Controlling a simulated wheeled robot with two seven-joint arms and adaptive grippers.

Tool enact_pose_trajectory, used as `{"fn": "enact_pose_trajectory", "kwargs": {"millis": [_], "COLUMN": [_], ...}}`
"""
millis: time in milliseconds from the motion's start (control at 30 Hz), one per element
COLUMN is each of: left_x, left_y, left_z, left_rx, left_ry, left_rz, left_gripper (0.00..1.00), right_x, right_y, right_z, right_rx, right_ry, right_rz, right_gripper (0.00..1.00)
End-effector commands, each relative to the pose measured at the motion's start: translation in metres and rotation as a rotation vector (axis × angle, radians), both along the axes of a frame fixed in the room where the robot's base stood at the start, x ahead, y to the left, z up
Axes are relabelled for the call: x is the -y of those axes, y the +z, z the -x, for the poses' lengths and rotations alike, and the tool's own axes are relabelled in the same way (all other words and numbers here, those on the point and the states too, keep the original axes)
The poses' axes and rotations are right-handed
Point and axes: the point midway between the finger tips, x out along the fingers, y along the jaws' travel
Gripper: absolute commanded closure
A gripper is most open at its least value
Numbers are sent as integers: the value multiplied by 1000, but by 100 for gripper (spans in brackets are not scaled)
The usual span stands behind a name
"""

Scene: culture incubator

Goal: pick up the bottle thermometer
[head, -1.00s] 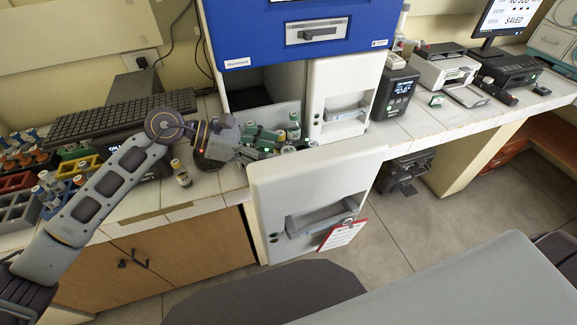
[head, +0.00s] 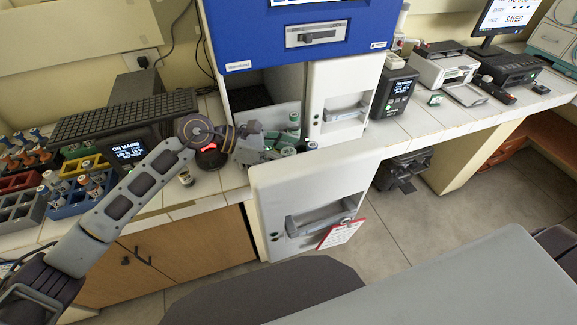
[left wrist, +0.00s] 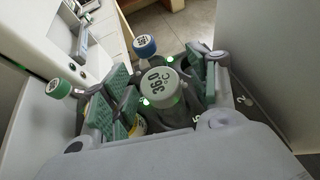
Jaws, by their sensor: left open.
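The bottle thermometer (left wrist: 160,88), with a white cap reading 36.0 °C, stands among other bottles in the left wrist view. My left gripper (left wrist: 165,84) is open, with a green-padded finger on either side of that cap. I cannot tell whether the pads touch it. In the head view my left gripper (head: 264,150) is over the pulled-out drawer (head: 312,200) of the incubator (head: 300,45), and I cannot pick out the thermometer for sure. A blue-capped bottle (left wrist: 144,46) and a green-capped bottle (left wrist: 59,88) are nearby. The thermometer's lower body is mostly hidden. My right gripper is not in view.
A bottle (head: 293,123) stands in the drawer beside my gripper.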

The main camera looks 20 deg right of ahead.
Motion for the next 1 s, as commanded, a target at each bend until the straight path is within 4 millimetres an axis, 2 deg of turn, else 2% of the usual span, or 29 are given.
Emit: {"fn": "enact_pose_trajectory", "kwargs": {"millis": [133,167,600,1000], "left_x": [0,0,0,0], "left_y": [0,0,0,3], "left_z": [0,0,0,0], "left_rx": [0,0,0,1], "left_ry": [0,0,0,0], "left_rz": [0,0,0,0], "left_gripper": [41,44,100,100], "right_x": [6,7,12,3], "right_y": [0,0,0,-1], "right_z": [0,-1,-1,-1], "right_rx": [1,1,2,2], "right_ry": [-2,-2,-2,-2], "right_rz": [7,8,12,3], "right_gripper": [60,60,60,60]}}
